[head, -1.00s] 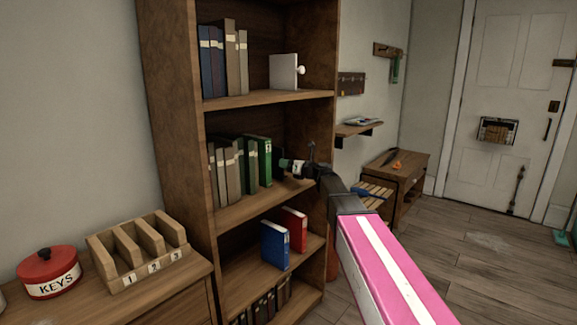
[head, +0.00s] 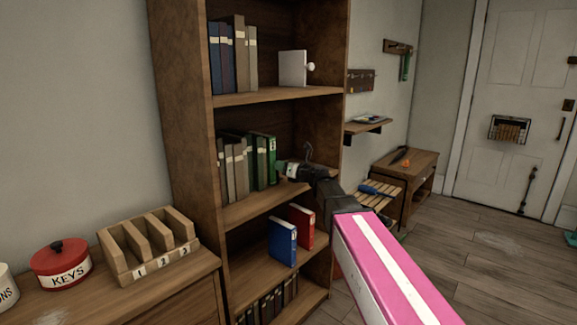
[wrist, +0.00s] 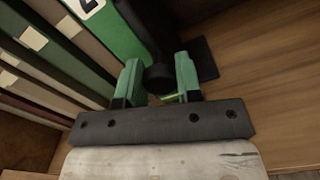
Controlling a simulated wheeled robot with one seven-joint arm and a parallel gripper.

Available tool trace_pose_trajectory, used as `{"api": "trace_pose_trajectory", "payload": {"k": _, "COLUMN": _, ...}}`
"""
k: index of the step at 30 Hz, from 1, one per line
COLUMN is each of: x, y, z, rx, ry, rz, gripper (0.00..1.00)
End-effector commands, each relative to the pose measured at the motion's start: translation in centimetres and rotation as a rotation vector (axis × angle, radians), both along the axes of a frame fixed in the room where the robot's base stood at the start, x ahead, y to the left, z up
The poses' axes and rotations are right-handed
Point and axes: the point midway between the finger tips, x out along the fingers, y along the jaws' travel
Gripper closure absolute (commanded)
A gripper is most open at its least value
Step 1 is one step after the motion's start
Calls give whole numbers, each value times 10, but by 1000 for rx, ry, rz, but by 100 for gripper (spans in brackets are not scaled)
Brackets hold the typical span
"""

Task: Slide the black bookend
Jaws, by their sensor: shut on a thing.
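The black bookend (wrist: 205,58) stands on the middle shelf, with its dark upright against the last green binder (wrist: 115,30) of a row. A round black knob (wrist: 158,77) sticks out from it towards me. My gripper (wrist: 158,68) has its two green fingers on either side of this knob and is shut on it. In the head view my gripper (head: 284,169) is at the right end of the binder row (head: 245,163), close to the green binder. The bookend is mostly hidden there behind my gripper.
The shelf (head: 250,210) is bare to the right of the bookend. A white bookend (head: 292,68) stands on the shelf above. A blue binder (head: 282,242) and a red binder (head: 301,224) stand below. The bookcase's right side wall is close to my arm.

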Motion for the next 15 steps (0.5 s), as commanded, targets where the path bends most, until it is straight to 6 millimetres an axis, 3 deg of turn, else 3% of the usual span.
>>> {"api": "trace_pose_trajectory", "payload": {"k": 4, "x": 0, "y": 0, "z": 0, "rx": -1, "ry": 0, "rz": 1, "gripper": 100}}
{"api": "trace_pose_trajectory", "payload": {"k": 5, "x": 0, "y": 0, "z": 0, "rx": -1, "ry": 0, "rz": 1, "gripper": 64}}
{"api": "trace_pose_trajectory", "payload": {"k": 7, "x": 0, "y": 0, "z": 0, "rx": -1, "ry": 0, "rz": 1, "gripper": 42}}
{"api": "trace_pose_trajectory", "payload": {"k": 15, "x": 0, "y": -1, "z": 0, "rx": 0, "ry": 0, "rz": 0, "gripper": 42}}
